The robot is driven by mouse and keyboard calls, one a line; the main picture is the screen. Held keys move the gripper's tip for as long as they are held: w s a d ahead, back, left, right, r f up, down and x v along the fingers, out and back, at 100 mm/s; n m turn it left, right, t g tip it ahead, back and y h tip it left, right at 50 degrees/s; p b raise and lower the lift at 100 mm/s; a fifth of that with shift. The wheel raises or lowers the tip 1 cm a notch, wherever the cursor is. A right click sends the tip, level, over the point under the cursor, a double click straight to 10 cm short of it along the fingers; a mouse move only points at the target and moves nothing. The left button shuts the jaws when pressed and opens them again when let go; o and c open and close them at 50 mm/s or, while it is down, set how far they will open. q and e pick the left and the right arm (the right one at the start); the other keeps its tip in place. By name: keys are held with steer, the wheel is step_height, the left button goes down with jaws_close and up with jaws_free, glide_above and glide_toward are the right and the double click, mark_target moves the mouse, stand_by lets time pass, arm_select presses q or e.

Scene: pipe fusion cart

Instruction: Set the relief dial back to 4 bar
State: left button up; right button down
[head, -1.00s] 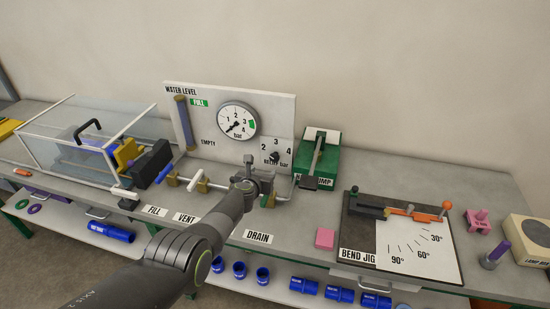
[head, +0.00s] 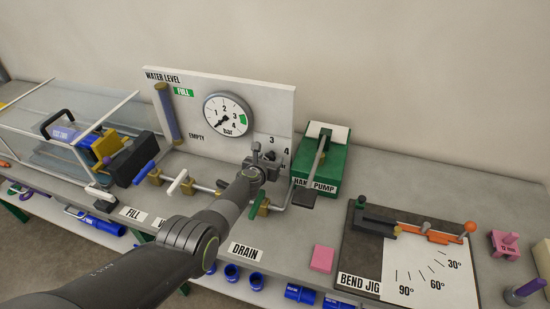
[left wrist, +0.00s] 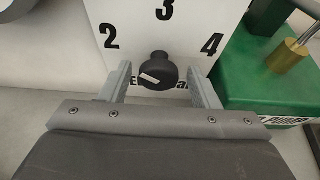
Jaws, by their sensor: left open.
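The relief dial (left wrist: 157,72) is a black knob on the white panel, with 2, 3 and 4 printed around it. In the left wrist view its pale pointer mark lies on the knob's left side, toward the 2. My left gripper (left wrist: 160,88) is open, with one finger on each side of the knob and slightly short of it; I see no contact. In the head view my left gripper (head: 264,160) is in front of the panel's lower right and hides most of the dial. My right gripper is not in view.
A round pressure gauge (head: 228,114) is on the panel (head: 270,100). The green hand pump (head: 320,165) stands close on the right. Valve handles and pipe lie below my gripper. The bend jig (head: 365,235) and a pink block (head: 322,259) are at the right front.

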arm_select(q)
steer(key=shift+w, duration=0.15)
steer(key=shift+a, duration=0.1)
steer(key=c, duration=1)
steer(key=shift+o, duration=0.2)
steer(key=shift+m+t+y+b, duration=0.8)
steer(key=shift+m+y, duration=0.7)
steer(key=shift+m, duration=0.8)
